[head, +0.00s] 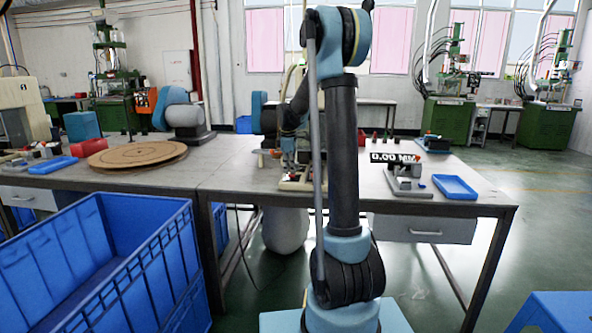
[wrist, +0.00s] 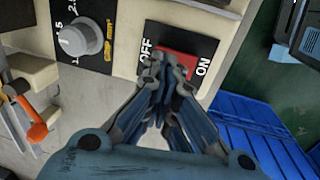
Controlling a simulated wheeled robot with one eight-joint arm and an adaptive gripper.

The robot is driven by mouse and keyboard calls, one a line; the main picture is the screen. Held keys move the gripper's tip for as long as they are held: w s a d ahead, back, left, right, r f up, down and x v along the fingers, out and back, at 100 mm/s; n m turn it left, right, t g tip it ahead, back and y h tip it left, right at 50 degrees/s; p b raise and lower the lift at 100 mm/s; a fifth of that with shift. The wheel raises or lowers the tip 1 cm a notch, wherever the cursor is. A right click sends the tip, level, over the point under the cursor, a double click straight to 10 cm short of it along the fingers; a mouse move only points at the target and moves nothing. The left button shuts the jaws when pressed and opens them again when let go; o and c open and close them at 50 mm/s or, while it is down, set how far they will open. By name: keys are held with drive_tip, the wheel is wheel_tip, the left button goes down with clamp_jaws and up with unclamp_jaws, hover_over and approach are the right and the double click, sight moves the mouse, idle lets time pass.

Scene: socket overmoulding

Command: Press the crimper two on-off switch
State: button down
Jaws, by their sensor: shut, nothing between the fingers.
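The on-off switch (wrist: 178,66) is a red rocker in a black plate on a pale machine panel in the wrist view. OFF is printed at its left end and ON at its right end. My gripper (wrist: 165,62) has its fingertips together and empty, over the left part of the red rocker near OFF. The fingers hide part of the switch, and I cannot tell whether they touch it or which way it is set.
A grey dial (wrist: 80,38) sits left of the switch. An orange-tipped lever (wrist: 36,131) is at the left, and blue plastic (wrist: 255,125) shows at the right. In the head view, a blue crate (head: 140,215) stands before the table (head: 240,180), with a blue tray (head: 455,187) at its right.

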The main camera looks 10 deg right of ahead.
drive_tip(key=shift+d+f, duration=0.1)
drive_tip(key=shift+s+a, duration=0.1)
drive_tip(key=shift+a, duration=0.1)
drive_tip(key=shift+s, duration=0.1)
drive_tip(key=shift+s+a, duration=0.25)
drive_tip(key=shift+s, duration=0.35)
wheel_tip(320, 180, up, 14)
drive_tip(key=s, duration=0.2)
drive_tip(key=shift+s+a, duration=0.35)
drive_tip(key=shift+f, duration=0.1)
